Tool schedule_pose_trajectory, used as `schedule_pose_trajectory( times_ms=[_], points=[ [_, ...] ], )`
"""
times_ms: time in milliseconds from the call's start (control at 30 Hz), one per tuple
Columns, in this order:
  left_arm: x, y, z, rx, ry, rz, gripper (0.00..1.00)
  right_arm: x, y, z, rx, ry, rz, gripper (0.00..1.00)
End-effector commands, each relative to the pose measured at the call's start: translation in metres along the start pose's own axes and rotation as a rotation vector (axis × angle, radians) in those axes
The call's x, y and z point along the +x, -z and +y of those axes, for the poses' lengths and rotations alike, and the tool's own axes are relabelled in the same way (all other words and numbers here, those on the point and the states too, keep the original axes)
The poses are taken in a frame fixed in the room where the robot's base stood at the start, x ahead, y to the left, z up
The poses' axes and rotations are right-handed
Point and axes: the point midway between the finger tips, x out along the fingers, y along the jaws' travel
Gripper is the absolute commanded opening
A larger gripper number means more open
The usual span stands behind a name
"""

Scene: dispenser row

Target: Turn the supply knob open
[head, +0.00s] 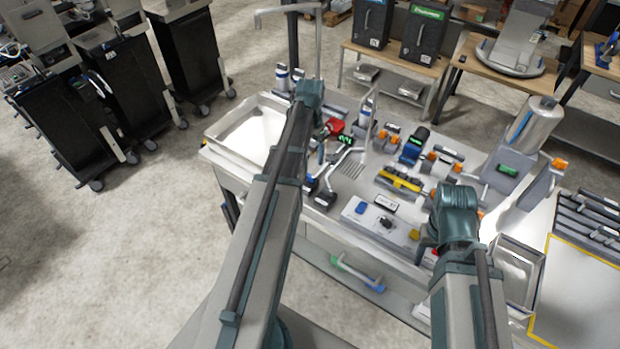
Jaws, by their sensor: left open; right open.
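A light panel (362,222) on the front of the bench carries a small black knob-like part (385,222), a blue part (361,208) and a yellow part (414,234). I cannot tell for sure which is the supply knob, nor its setting. My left gripper (322,150) is open, small in view, beyond the teal wrist, over the bench's left part by the bent pipes and away from the panel. My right gripper (424,246) is open, low by the panel's right end. Its fingers are mostly hidden by my wrist; contact cannot be told.
A steel tray (215,134) is at the bench's left end. Bent pipes (345,160), a green display (346,140) and orange-and-blue fittings (412,146) crowd the middle. A silver cylinder (533,125) stands at right. A green-and-blue handle (357,272) is on the bench front.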

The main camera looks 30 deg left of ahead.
Motion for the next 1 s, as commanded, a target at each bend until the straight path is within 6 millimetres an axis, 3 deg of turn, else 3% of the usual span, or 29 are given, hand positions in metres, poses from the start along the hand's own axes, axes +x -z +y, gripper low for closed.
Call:
schedule_pose_trajectory(
  times_ms=[33,600,1000],
  points=[
    [0.015,0.0,0.0,0.0,0.0,0.0,0.82,0.015,0.001,-0.001,-0.002,0.0,0.0,0.5],
    [0.093,0.0,0.0,0.0,0.0,0.0,0.82,0.092,0.005,-0.009,-0.008,-0.002,0.0,0.5],
    [0.102,0.0,0.0,0.0,0.0,0.0,0.82,0.101,0.006,-0.009,-0.007,-0.002,0.0,0.5]
  ],
)
